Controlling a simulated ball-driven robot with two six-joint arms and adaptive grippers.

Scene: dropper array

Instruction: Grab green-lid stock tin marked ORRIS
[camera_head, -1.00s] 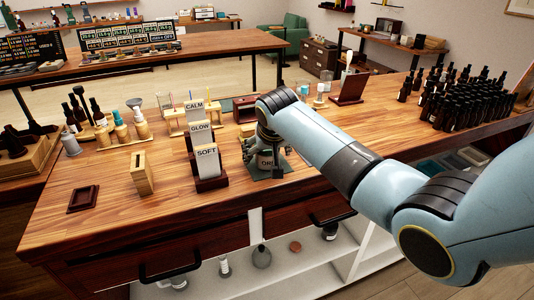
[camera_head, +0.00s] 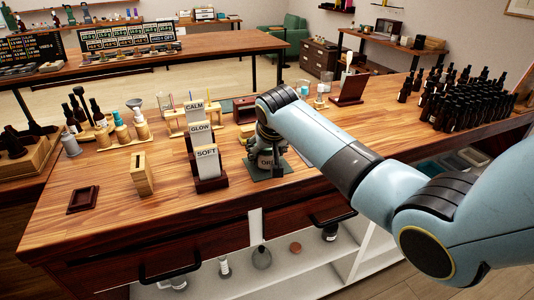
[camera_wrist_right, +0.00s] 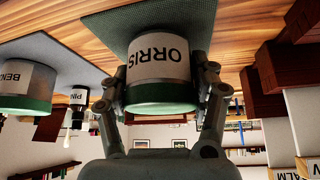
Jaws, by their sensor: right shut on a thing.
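The ORRIS tin (camera_wrist_right: 160,62) has a white label and a green lid. It fills the middle of the right wrist view, which looks upside down. The tin also shows in the head view (camera_head: 265,161), partly covered by my gripper and arm, standing on a dark green mat (camera_head: 268,173). My right gripper (camera_head: 267,142) comes down over it from above. In the wrist view its two fingers (camera_wrist_right: 160,97) press on opposite sides of the tin near the lid. I cannot tell any gap between tin and mat. My left gripper is out of view.
In the wrist view another green-lid tin (camera_wrist_right: 24,84), label starting BEN, and a small bottle (camera_wrist_right: 77,108) stand beside it. In the head view a card stand (camera_head: 206,165) stands just left of the tin. Dark bottles (camera_head: 460,100) crowd the right.

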